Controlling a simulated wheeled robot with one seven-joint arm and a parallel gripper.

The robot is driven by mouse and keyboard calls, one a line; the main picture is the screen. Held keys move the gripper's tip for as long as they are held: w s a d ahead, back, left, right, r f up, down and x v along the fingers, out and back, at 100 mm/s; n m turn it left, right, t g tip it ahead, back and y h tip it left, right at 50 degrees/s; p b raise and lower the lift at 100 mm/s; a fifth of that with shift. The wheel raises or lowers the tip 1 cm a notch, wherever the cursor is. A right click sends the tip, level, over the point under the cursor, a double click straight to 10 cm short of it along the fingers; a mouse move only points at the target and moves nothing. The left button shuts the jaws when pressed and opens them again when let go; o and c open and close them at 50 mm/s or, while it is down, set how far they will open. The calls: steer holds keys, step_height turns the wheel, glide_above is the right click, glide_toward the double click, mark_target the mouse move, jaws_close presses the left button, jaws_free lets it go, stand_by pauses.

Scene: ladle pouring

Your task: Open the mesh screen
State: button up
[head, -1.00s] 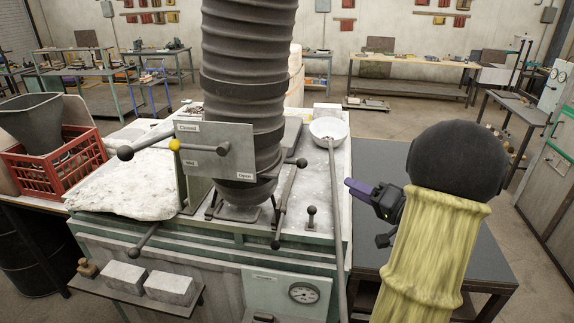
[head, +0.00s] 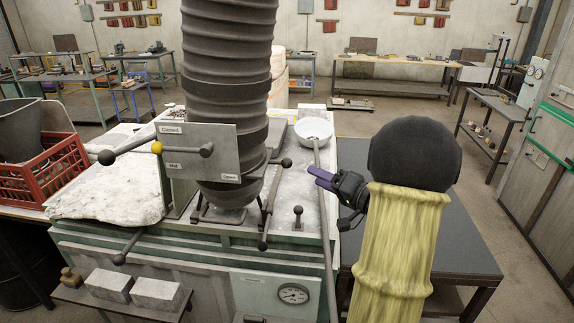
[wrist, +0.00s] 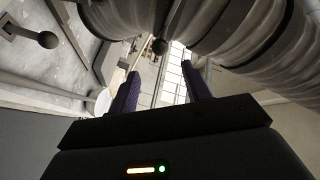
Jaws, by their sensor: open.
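I cannot make out a mesh screen in either view. A grey plate (head: 200,150) labelled Closed and Open, with a third small label, stands on the furnace (head: 150,250) in front of a ribbed hose (head: 228,60). A bar with a yellow ball crosses the plate. A slanted lever (head: 272,205) with dark ball ends stands right of the hose foot. My gripper (head: 313,176), with purple fingers, is open and empty at the furnace's right edge. In the wrist view my gripper (wrist: 160,82) shows its fingers spread, with a dark ball (wrist: 159,46) beyond, between them.
A ladle with a white bowl (head: 314,130) and a long handle lies along the furnace's right edge, close to my gripper. A short knob (head: 298,211) stands on the furnace top. A dark table (head: 455,240) is at the right. A red crate (head: 45,175) is at the left.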

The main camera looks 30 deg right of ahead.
mark_target(291, 165)
steer(key=b+x, duration=0.1)
steer(key=x, duration=1)
steer(key=shift+w+a, duration=0.1)
steer(key=shift+w, duration=0.2)
steer(key=shift+r, duration=0.1)
jaws_close()
